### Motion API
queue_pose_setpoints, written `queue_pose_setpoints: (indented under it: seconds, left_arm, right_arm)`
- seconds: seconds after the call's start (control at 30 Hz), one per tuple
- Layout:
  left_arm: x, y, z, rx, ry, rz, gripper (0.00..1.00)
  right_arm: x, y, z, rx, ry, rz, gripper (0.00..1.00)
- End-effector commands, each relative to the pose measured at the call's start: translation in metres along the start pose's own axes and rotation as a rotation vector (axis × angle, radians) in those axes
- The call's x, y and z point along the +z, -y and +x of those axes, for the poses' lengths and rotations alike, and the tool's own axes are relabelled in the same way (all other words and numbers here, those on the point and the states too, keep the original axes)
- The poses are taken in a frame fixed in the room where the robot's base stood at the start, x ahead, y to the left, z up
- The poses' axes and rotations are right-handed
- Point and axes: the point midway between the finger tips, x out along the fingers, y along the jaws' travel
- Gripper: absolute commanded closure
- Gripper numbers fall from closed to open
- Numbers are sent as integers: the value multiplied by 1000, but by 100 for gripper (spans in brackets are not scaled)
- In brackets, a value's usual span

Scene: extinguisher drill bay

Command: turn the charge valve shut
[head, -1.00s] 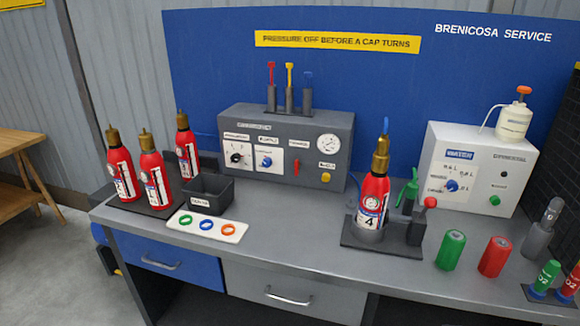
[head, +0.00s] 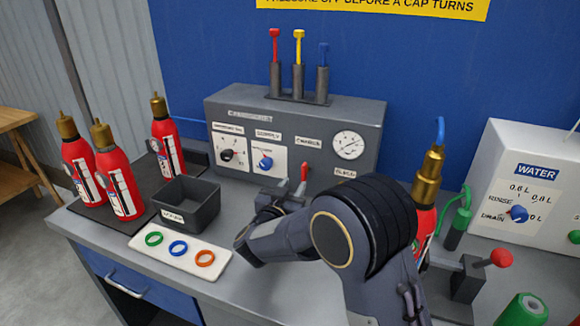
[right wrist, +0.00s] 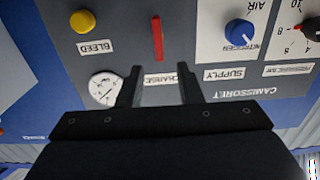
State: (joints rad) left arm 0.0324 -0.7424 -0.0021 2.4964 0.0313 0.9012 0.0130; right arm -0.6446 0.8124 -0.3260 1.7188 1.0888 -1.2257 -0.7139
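The charge valve is a slim red lever (head: 304,173) on the front of the grey panel box (head: 369,105), below the CHARGE label. It stands about upright. In the right wrist view, which is upside down, the red lever (right wrist: 157,38) lies just beyond the fingertips, between their lines. My right gripper (head: 287,187) is in front of the panel close to the lever. In the right wrist view its two fingers (right wrist: 161,88) are apart with nothing between them, over the CHARGE label. I see no contact with the lever. My left gripper is out of view.
The blue supply knob (head: 264,162) and black pressure dial (head: 227,155) sit left of the lever. The gauge (head: 348,145) is at right. The yellow bleed knob (right wrist: 82,22) is close by. A black bin (head: 187,204) and ring tray (head: 150,255) stand front left. An extinguisher is partly behind my arm.

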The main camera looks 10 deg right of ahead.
Motion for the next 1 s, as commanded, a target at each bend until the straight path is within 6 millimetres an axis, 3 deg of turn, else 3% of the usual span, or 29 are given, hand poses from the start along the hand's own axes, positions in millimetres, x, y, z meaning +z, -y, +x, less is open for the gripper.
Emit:
queue_pose_setpoints:
  seconds: [0.53,0.9,1.0]
  left_arm:
    - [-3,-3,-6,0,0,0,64]
    - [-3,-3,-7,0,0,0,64]
    - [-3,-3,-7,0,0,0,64]
  right_arm:
    - [-1,-2,70,12,-9,-6,67]
    - [0,-1,77,9,-8,-6,67]
    - [0,-1,77,9,-8,-6,79]
